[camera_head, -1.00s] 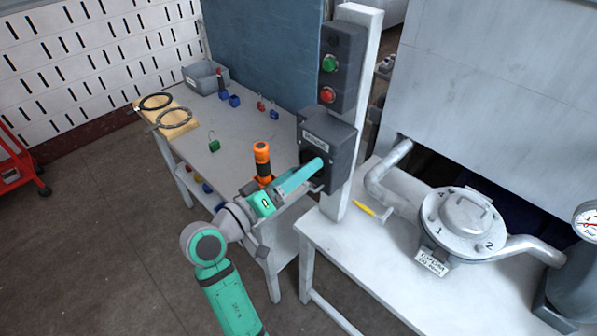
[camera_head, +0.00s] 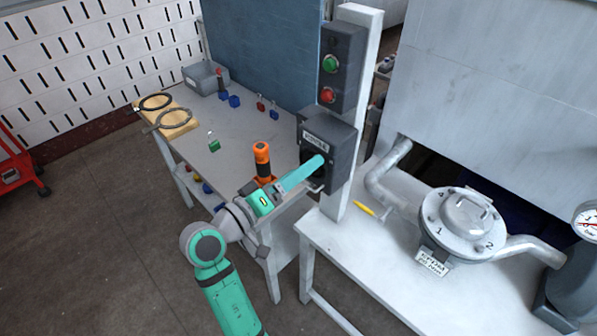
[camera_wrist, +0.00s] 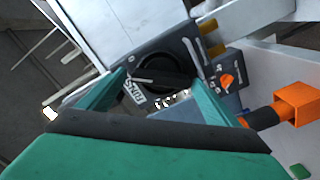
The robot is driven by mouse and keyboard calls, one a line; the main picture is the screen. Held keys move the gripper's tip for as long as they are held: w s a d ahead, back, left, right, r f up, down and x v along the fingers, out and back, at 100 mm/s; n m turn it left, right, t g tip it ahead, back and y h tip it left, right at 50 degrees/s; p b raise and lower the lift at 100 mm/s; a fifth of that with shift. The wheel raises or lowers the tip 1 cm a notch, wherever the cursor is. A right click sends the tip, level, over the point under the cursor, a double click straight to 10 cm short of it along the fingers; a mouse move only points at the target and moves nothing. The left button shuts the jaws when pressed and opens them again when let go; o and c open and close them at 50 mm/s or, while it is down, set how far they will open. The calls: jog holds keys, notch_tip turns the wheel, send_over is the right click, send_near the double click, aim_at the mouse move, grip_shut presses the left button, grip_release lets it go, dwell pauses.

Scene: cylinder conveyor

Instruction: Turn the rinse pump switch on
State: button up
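The rinse pump switch is a dark grey box (camera_head: 342,150) with a white label on the post. The label is blurred in the head view; in the wrist view its partly visible lettering (camera_wrist: 132,92) looks like RINSE. The switch's round black knob (camera_wrist: 165,72) has a light pointer line and shows between my finger tips. My gripper (camera_head: 318,164) is at the front of the box, largely covering the knob in the head view. In the wrist view my teal fingers (camera_wrist: 160,82) are spread on either side of the knob. Contact with it cannot be told.
A box with green (camera_head: 330,63) and red (camera_head: 327,95) buttons sits above the switch. An orange and black tool (camera_head: 263,162) stands close beside my gripper. A yellow pen-like item (camera_head: 364,208) and a round-lidded housing (camera_head: 465,218) are on the right bench.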

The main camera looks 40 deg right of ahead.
jog(key=shift+w+f, duration=0.15)
jog(key=s+a+m, duration=0.1)
jog(key=a+m, duration=0.9)
jog(key=a, duration=0.1)
jog(key=a+f+n+t+y, duration=0.4)
jog(key=f+n, duration=0.3)
jog(key=f, duration=0.4)
jog(key=a+f+n+t+y, duration=0.5)
jog(key=a+f+n+t, duration=0.2)
jog(key=f, duration=0.5)
jog(key=shift+a+f+y, duration=0.2)
jog(key=shift+y, duration=0.1)
dwell(0.3)
